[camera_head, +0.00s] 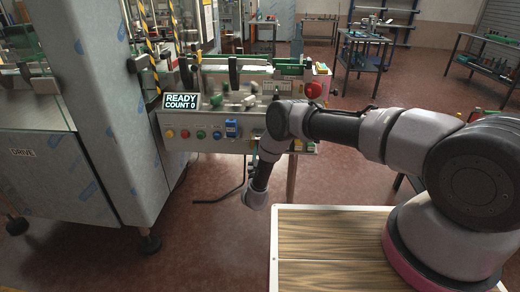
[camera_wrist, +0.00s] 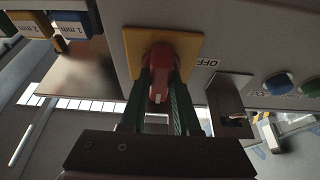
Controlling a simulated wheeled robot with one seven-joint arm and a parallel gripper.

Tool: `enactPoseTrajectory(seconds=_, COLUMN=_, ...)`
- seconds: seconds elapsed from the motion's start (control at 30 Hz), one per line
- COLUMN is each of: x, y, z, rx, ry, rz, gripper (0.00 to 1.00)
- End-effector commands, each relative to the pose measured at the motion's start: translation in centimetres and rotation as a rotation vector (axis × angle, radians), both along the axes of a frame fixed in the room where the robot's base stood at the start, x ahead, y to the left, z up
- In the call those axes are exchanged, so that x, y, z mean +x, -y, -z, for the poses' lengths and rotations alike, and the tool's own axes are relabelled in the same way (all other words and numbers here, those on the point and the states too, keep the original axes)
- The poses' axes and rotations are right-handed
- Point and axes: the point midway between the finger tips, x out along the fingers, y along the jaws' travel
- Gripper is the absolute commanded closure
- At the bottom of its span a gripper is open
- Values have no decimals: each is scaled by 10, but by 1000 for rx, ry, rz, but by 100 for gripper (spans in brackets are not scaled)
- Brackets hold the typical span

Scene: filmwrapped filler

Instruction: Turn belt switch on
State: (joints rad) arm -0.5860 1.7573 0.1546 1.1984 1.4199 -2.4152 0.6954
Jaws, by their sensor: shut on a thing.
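The belt switch is a red rotary knob (camera_wrist: 160,62) on a yellow square plate (camera_wrist: 189,44) in the wrist view. The plate sits on a grey panel, with an OFF label (camera_wrist: 207,63) to its right, upside down in the picture. My gripper (camera_wrist: 160,88) has its two dark green fingers on either side of the knob and is shut on it. A pale mark on the knob points toward the bottom of the picture. In the head view my arm reaches to the right end of the machine's control panel (camera_head: 212,144); my fingers and the knob cannot be made out there.
A display (camera_head: 181,101) reads READY, COUNT 0. Several coloured buttons and a blue switch (camera_head: 232,128) line the panel, and a red button (camera_head: 314,89) is at the conveyor's right end. A metal bracket (camera_wrist: 229,97) stands close right of my fingers. Blue and yellow boxes (camera_wrist: 72,24) lie upper left.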

Motion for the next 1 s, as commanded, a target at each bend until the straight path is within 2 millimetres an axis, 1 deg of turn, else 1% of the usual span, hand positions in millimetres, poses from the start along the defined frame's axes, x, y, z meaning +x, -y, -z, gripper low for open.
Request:
enactPoseTrajectory(seconds=0.33, x=-1, y=0, z=2, rx=4, ry=-4, rz=1, gripper=100)
enactPoseTrajectory(seconds=0.37, x=-1, y=0, z=2, rx=4, ry=-4, rz=1, gripper=66)
enactPoseTrajectory(seconds=0.4, x=-1, y=0, z=2, rx=4, ry=-4, rz=1, gripper=51)
enactPoseTrajectory(seconds=0.43, x=-1, y=0, z=2, rx=4, ry=-4, rz=1, gripper=40)
enactPoseTrajectory(seconds=0.77, x=-1, y=0, z=1, rx=2, ry=-2, rz=0, gripper=40)
enactPoseTrajectory(seconds=0.87, x=-8, y=-1, z=4, rx=1, ry=-3, rz=0, gripper=40)
enactPoseTrajectory(seconds=1.0, x=-30, y=-2, z=13, rx=-1, ry=-4, rz=-3, gripper=40)
